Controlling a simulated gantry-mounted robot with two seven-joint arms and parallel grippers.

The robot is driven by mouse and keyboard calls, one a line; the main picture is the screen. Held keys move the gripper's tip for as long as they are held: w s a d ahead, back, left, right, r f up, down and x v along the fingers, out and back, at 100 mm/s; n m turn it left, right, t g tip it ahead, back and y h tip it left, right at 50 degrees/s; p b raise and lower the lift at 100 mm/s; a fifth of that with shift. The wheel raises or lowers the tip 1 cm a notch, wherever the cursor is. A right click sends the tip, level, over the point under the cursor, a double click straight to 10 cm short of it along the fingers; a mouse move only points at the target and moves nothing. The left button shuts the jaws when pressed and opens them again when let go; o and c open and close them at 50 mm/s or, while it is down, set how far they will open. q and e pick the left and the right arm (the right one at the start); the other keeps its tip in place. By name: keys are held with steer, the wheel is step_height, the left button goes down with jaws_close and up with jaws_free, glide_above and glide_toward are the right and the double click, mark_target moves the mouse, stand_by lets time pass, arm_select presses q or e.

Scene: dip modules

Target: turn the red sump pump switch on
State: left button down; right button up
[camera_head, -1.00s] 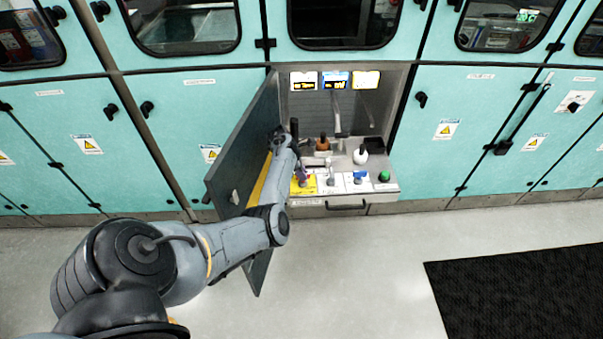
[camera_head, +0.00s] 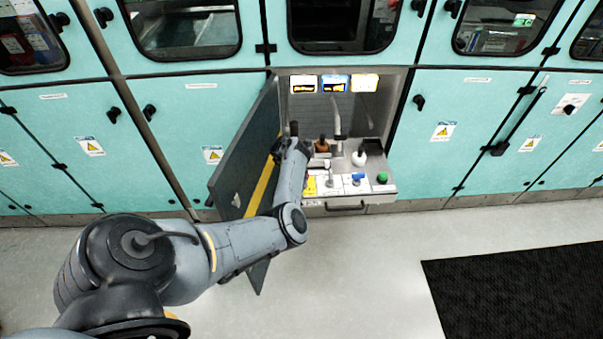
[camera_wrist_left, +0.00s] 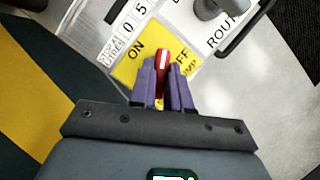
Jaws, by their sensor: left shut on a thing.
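The red sump pump switch (camera_wrist_left: 163,58) is a small red lever on a yellow plate (camera_wrist_left: 128,68) in the left wrist view. "ON" is printed left of the lever and "OFF" right of it. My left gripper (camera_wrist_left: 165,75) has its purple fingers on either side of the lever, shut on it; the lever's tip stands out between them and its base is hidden. In the head view, part of the yellow plate (camera_head: 310,187) shows at the left of the pull-out panel (camera_head: 333,165). My left arm hides the fingers and the switch there. My right gripper is not in view.
An open cabinet door (camera_head: 240,165) stands close left of my arm. On the panel are a blue switch (camera_head: 358,177), a green button (camera_head: 382,178), a white-topped bottle (camera_head: 359,157) and a brown bottle (camera_head: 321,145). A grey knob (camera_wrist_left: 210,8) stands right of the yellow plate.

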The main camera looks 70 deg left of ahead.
arm_select(q)
steer(key=shift+d+f+n+y, duration=0.2)
steer(key=shift+n+y, duration=0.2)
steer(key=shift+n, duration=0.6)
steer(key=n+y+b, duration=0.1)
steer(key=n+b, duration=0.1)
steer(key=shift+w+f+n+g, duration=0.1)
steer(key=shift+f+n+g, duration=0.05)
steer(key=shift+n+g, duration=0.2)
steer(key=n+b, duration=0.3)
steer(key=n+g+y+b, duration=0.1)
steer(key=n+b, duration=0.2)
steer(key=shift+w+d+f+g+b, duration=0.1)
steer(key=shift+g+b, duration=0.15)
steer(key=shift+b, duration=0.05)
steer(key=shift+n+g+y+b, duration=0.3)
steer(key=shift+n+y+b, duration=0.1)
steer(key=shift+n+b, duration=0.45)
steer(key=shift+r, duration=0.2)
steer(key=c, duration=1.1)
jaws_free()
steer(key=shift+r, duration=0.15)
